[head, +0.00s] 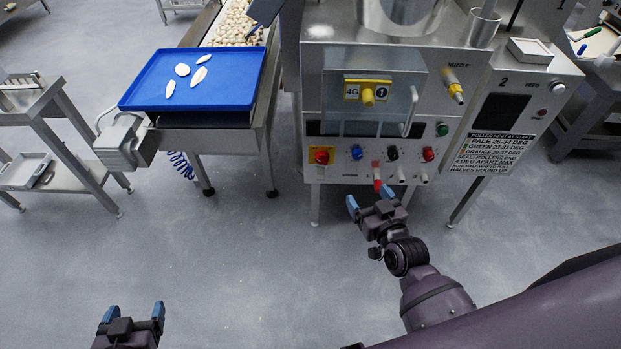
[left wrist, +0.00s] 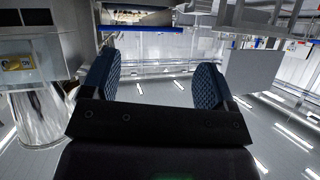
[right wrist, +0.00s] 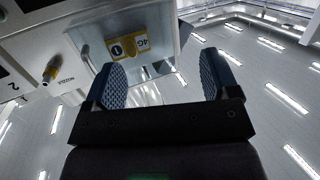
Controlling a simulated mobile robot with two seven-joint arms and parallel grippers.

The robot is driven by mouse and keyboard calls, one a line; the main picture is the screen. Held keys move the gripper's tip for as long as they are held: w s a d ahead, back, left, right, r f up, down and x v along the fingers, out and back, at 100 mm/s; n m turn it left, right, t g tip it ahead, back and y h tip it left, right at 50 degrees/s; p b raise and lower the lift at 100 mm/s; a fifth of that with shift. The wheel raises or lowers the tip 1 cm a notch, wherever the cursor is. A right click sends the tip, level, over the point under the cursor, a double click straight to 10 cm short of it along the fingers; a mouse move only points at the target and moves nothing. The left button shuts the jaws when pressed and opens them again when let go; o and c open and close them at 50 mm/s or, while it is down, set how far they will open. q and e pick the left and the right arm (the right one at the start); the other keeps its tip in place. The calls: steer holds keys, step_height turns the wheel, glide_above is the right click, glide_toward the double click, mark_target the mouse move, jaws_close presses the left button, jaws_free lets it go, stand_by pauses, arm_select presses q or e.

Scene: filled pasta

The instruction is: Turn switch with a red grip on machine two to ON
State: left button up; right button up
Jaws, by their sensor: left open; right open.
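In the head view a switch with a red grip (head: 377,178) hangs low on the front panel of the middle machine (head: 340,60), whose yellow tag reads 4G and 1. Pale-tipped levers stand to its right. The panel marked 2 (head: 505,80), further right, shows a small red button (head: 542,112); I cannot make out a red-gripped switch there. My right gripper (head: 370,199) is open and empty, its blue fingers near the red grip; I cannot tell whether they touch it. My left gripper (head: 134,312) is open and empty over the floor at lower left.
A red mushroom button (head: 322,156) and blue, black and red knobs (head: 428,153) line the panel. A clear guard with a handle (head: 410,112) covers the tag. A blue tray (head: 190,88) with pale pieces stands left. The floor between is clear.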

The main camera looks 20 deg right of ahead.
steer(key=w+a+f+m+t+b, duration=0.1)
steer(key=w+a+f+t+b, duration=0.1)
steer(key=w+f+b, duration=0.5)
steer(key=m+g+h+b, duration=0.1)
steer(key=m+h+b, duration=0.55)
steer(key=b, duration=0.35)
glide_toward(321, 163)
arm_select(q)
step_height(321, 163, down, 19)
steer(key=s+d+m+g+b, duration=0.1)
steer(key=m+g+b, duration=0.1)
steer(key=b, duration=0.1)
steer(key=shift+s+d+h, duration=0.2)
steer(key=shift+d+h, duration=0.15)
steer(key=shift+h, duration=0.05)
arm_select(e)
steer(key=shift+h, duration=0.45)
steer(key=shift+x, duration=5.1)
arm_select(q)
steer(key=shift+r, duration=0.1)
arm_select(e)
steer(key=shift+w+a+f, duration=0.1)
steer(key=shift+a, duration=0.05)
steer(key=shift+c, duration=0.3)
steer(key=c, duration=0.9)
steer(key=shift+o, duration=0.2)
